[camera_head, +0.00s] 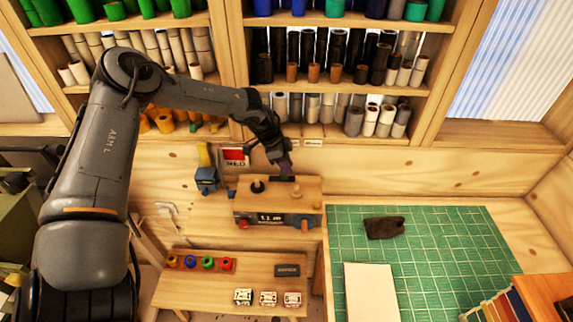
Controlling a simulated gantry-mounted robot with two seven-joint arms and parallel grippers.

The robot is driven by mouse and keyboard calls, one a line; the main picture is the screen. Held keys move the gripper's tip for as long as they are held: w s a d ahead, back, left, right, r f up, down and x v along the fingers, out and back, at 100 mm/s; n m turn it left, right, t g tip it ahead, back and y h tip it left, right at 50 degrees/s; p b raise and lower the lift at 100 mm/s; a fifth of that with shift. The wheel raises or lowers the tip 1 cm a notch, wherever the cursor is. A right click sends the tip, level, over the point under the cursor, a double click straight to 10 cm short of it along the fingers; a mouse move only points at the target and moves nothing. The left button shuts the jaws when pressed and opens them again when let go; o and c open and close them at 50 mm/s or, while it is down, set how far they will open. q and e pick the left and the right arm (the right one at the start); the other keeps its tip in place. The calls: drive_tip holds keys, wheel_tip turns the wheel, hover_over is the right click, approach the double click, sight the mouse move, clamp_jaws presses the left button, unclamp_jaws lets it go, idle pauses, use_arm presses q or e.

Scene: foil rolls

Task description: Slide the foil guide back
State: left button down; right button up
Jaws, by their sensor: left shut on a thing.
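A wooden box-like machine (262,208) stands on the bench in the middle, with a small display and coloured knobs on its front. My left gripper (283,170) reaches down from the upper left to the back part of its top. It is shut on a small dark piece there, apparently the foil guide (284,179), which the fingers partly hide. A dark round knob (258,187) stands on the top to the left of the gripper. My right gripper is not in view.
Shelves of rolls (320,75) rise behind. A blue device (206,180) and a red sign (235,155) stand to the left. In front is a low wooden table (200,290) with coloured rings and small boxes. A green cutting mat (450,245) lies right, with a dark object (384,227) on it.

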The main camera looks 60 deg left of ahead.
sight(274, 178)
use_arm(q)
drive_tip(key=s+a, duration=0.1)
drive_tip(key=s+a+p, duration=0.1)
drive_tip(key=shift+s+r, duration=0.15)
drive_tip(key=shift+s, duration=0.25)
drive_tip(key=shift+s+a, duration=0.1)
drive_tip(key=shift+s, duration=0.15)
drive_tip(key=c, duration=1.2)
unclamp_jaws()
drive_tip(key=shift+o, duration=1.2)
drive_tip(key=shift+s+a, duration=0.1)
drive_tip(key=shift+s, duration=0.05)
